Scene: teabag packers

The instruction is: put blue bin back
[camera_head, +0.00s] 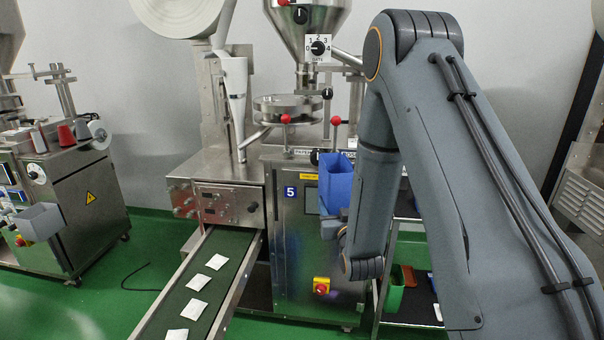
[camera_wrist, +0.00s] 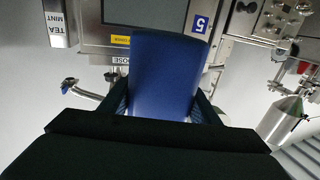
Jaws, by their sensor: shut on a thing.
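The blue bin (camera_head: 336,182) is in the air in front of the steel packing machine marked 5, left of my arm in the head view. In the wrist view the blue bin (camera_wrist: 165,78) fills the middle, between the two dark fingers of my gripper (camera_wrist: 163,112). My gripper is shut on the bin. In the head view my arm and wrist hide much of the gripper. The wrist view shows the machine upside down behind the bin. I cannot see into the bin.
A conveyor (camera_head: 205,290) with several white teabag packets runs toward the front left. A dark shelf rack (camera_head: 408,318) with a green bin (camera_head: 396,290) stands partly behind my arm. Another machine (camera_head: 75,200) is at the left. Green floor (camera_head: 130,250) lies open between the machines.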

